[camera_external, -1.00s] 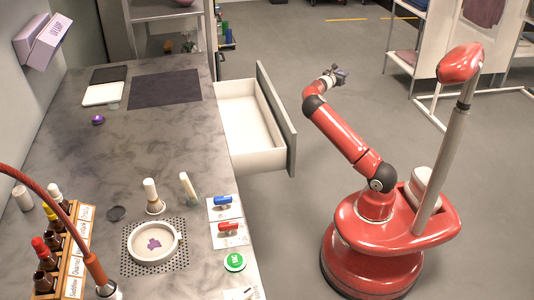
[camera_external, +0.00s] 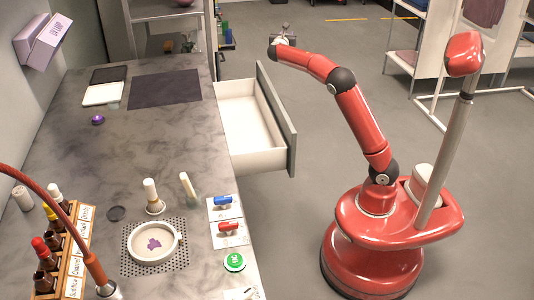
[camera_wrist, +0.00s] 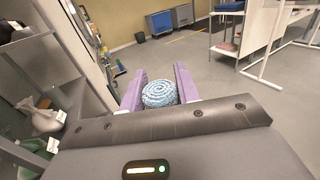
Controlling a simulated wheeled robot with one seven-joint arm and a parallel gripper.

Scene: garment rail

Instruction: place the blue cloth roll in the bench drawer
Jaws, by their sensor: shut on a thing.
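The blue cloth roll (camera_wrist: 160,93) is a light blue spiral roll between the two purple fingers of my gripper (camera_wrist: 158,90) in the wrist view. My gripper is shut on it. In the external view my gripper (camera_external: 284,32) is raised at the end of the arm, beyond the far end of the drawer; the roll is too small to make out there. The bench drawer (camera_external: 291,140) is pulled out from the right side of the bench. Its white inside looks empty.
The grey bench (camera_external: 150,120) holds a white dish (camera_external: 153,241), a rack of bottles (camera_external: 65,250) and red and blue pieces near its right edge. A shelf unit (camera_wrist: 40,110) stands close on the left in the wrist view. Open floor lies right of the drawer.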

